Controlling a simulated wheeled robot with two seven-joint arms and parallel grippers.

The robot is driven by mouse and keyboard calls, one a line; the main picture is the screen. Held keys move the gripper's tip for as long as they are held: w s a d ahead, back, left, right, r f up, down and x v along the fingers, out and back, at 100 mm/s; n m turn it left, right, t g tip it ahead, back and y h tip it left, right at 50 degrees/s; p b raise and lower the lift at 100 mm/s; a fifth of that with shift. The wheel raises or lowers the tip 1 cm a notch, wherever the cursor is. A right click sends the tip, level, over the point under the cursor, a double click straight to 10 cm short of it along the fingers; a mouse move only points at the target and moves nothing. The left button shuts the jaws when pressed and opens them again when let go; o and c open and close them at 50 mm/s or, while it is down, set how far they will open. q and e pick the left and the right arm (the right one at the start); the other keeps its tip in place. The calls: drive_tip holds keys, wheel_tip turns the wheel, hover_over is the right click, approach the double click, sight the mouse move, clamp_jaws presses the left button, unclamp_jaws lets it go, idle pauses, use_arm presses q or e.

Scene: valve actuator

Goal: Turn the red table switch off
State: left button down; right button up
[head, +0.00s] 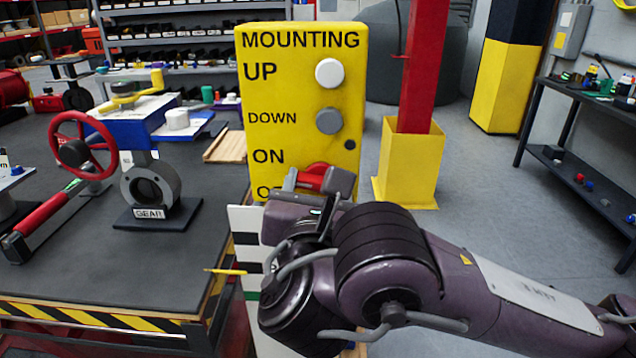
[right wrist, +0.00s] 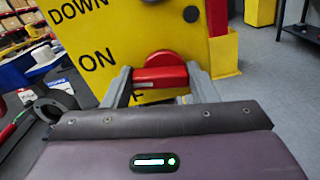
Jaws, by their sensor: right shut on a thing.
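The red switch (head: 317,170) is a rotary knob low on the yellow panel (head: 291,105), beside the ON label and the partly hidden label below it. In the right wrist view the switch (right wrist: 160,70) shows its red bar lying roughly level between the two grey fingers. My right gripper (head: 312,181) is shut on the switch, with one finger at each end of the bar; in the right wrist view the gripper (right wrist: 161,80) faces the panel. My left gripper is not in view.
A white button (head: 329,73) and a grey button (head: 329,121) sit above the switch. The dark table (head: 95,262) at left carries a gear valve (head: 151,190) with a red handwheel (head: 82,146). A red post (head: 424,65) in a yellow base stands behind the panel.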

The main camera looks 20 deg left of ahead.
drive_tip(key=n+p, duration=0.1)
drive_tip(key=n, duration=0.4)
drive_tip(key=shift+r, duration=0.15)
drive_tip(key=n+p, duration=0.2)
drive_tip(key=n, duration=0.3)
drive_tip(key=shift+f+n, duration=0.2)
drive_tip(key=shift+n, duration=0.1)
drive_tip(key=o, duration=1)
drive_tip(key=shift+w+f, duration=0.1)
drive_tip(key=shift+w, duration=0.05)
drive_tip(key=shift+a, duration=0.1)
